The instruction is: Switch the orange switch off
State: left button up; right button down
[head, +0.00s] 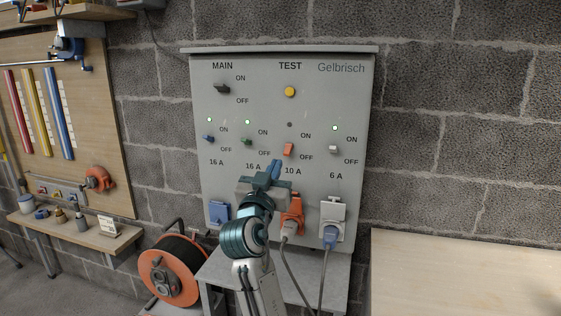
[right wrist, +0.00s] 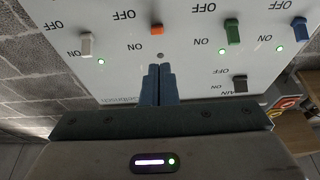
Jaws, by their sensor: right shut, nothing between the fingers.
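The orange switch (head: 288,149) sits on the grey panel (head: 355,100) above the 10 A label. Its lever points down to the OFF side, and the lamp above it (head: 289,125) is dark. In the right wrist view, seen upside down, the orange switch (right wrist: 157,30) leans toward OFF and its lamp (right wrist: 160,56) is unlit. My right gripper (head: 274,168) is in front of the panel, below and slightly left of the orange switch. Its fingers (right wrist: 160,72) are shut with nothing between them and look apart from the switch. My left gripper is out of view.
Blue (head: 208,138), green (head: 246,141) and white (head: 333,149) switches flank the orange one, with lit green lamps. The black main switch (head: 222,88) and yellow test button (head: 290,91) are above. Plugged sockets and cables hang below. An orange reel (head: 168,278) stands at lower left.

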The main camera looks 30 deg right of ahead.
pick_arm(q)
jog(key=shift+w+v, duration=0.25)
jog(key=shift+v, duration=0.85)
pick_arm(e)
jog(key=shift+v, duration=1.3)
jog(key=shift+f, duration=0.15)
